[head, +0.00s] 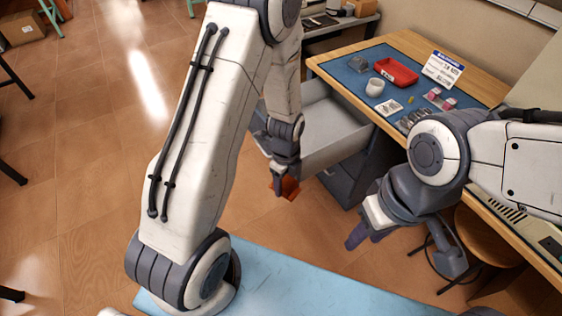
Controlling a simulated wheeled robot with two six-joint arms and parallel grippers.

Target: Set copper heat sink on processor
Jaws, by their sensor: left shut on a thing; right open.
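My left gripper (287,183) is shut on an orange-brown piece that looks like the copper heat sink (290,190). It holds the piece in front of the open drawer, apart from the table, and the fingers hide part of it. My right gripper (408,240) is open and empty, low beside the table's front edge. A small pale square plate (388,107) lies on the blue mat (352,80); it may be the processor, but it is too small to be sure.
On the mat are a red tray (397,72), a white cup (375,87), a grey finned block (358,64), several small parts and a sign card (442,69). The open grey drawer (325,125) juts out below the table. A stool (482,238) stands at right.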

